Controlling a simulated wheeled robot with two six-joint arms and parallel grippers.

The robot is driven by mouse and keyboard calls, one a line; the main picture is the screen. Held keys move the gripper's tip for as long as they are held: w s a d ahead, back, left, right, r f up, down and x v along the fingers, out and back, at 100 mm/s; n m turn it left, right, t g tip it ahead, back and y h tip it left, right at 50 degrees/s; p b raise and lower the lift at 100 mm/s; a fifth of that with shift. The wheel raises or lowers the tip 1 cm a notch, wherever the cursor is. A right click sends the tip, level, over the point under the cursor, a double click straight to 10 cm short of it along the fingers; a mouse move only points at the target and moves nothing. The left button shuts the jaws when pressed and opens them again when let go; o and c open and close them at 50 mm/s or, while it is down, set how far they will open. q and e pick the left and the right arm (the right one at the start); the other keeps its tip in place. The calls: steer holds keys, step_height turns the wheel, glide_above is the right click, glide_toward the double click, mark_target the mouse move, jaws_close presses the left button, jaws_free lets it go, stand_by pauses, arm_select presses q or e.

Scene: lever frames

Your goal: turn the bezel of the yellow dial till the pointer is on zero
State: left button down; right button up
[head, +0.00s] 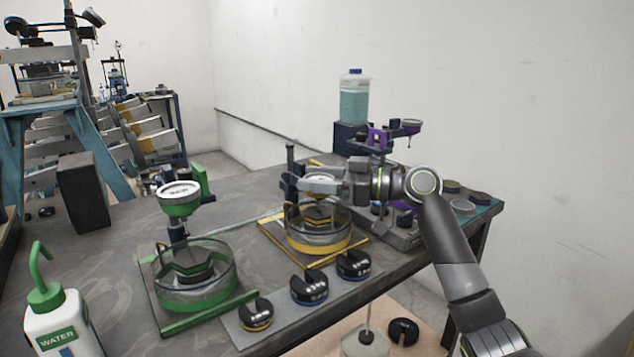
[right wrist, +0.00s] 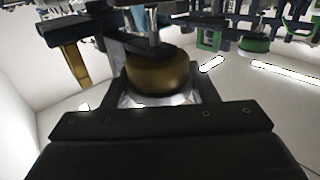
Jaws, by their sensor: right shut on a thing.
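The yellow dial (head: 320,178) stands above a round clear-walled dish with a yellow base at the middle of the bench. Its face is mostly hidden behind my right gripper (head: 312,184), so I cannot read the pointer. In the right wrist view the dial's yellow round body (right wrist: 158,74) sits between the two fingers of my right gripper (right wrist: 160,92), seen from below. The right gripper is shut on its bezel. My left gripper is in neither view.
A green dial (head: 179,195) stands over another dish to the left. Black weights (head: 309,287) lie on a grey plate in front. A purple-framed device (head: 392,137) and a blue bottle (head: 354,97) are behind. A water bottle (head: 60,320) stands front left.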

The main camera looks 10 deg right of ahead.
stand_by(0.4)
steer(key=o, duration=1)
steer(key=shift+s+d, duration=0.1)
steer(key=shift+d, duration=0.2)
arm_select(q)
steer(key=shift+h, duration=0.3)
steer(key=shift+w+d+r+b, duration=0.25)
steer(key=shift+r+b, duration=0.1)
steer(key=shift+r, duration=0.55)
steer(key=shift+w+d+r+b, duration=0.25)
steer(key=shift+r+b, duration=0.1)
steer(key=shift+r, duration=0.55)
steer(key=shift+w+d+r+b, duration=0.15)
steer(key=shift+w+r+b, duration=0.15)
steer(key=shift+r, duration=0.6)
arm_select(e)
steer(key=shift+v, duration=8.4)
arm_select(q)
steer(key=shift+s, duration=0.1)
